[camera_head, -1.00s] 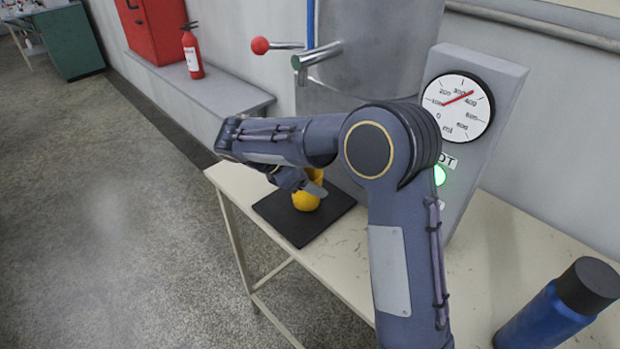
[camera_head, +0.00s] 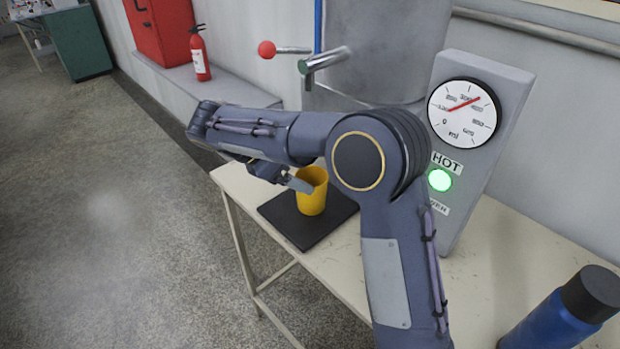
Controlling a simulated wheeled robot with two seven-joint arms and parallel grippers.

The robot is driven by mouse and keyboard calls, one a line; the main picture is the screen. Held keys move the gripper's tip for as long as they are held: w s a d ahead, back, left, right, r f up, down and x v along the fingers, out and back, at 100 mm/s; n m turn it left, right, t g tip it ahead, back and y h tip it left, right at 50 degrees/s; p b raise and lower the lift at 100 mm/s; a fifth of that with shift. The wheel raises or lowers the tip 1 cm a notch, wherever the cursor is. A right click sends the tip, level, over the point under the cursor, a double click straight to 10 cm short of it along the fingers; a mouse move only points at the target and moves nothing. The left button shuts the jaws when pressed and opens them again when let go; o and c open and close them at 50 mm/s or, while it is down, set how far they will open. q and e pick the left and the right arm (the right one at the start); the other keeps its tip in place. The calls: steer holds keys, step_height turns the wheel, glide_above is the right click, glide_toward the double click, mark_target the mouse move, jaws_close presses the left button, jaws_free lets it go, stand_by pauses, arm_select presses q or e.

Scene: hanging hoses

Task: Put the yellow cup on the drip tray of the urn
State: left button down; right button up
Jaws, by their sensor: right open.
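The yellow cup (camera_head: 312,197) stands upright on the black drip tray (camera_head: 285,222). The tray lies on the cream table, below and in front of the grey metal urn (camera_head: 390,45). The urn's tap (camera_head: 322,62) is above the cup, with a red ball lever (camera_head: 267,49) to its left. My right gripper (camera_head: 295,183) is open at the cup's left side, apart from the rim as far as I can tell. My left gripper is not in view.
A grey panel with a dial gauge (camera_head: 464,112) and a lit green lamp (camera_head: 439,180) stands right of the urn. A blue bottle with a dark cap (camera_head: 545,322) is at the lower right. The cream table (camera_head: 510,245) is bare between them.

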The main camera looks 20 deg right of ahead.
steer(key=v, duration=0.5)
steer(key=s+d+f+m+t+y, duration=0.1)
steer(key=s+d+m+y, duration=0.3)
steer(key=s, duration=0.3)
steer(key=s+d+f+m+y, duration=0.1)
steer(key=s+d+m+y, duration=0.3)
steer(key=s, duration=0.3)
steer(key=s+a+f+m+t+y, duration=0.2)
steer(key=s+m, duration=0.3)
steer(key=s, duration=0.2)
steer(key=s+a+f+m+t+y, duration=0.2)
steer(key=s+f+m+t, duration=0.1)
steer(key=s+m, duration=0.3)
steer(key=shift+s+a+f+y, duration=0.25)
steer(key=shift+s+y, duration=0.15)
steer(key=shift+s, duration=0.15)
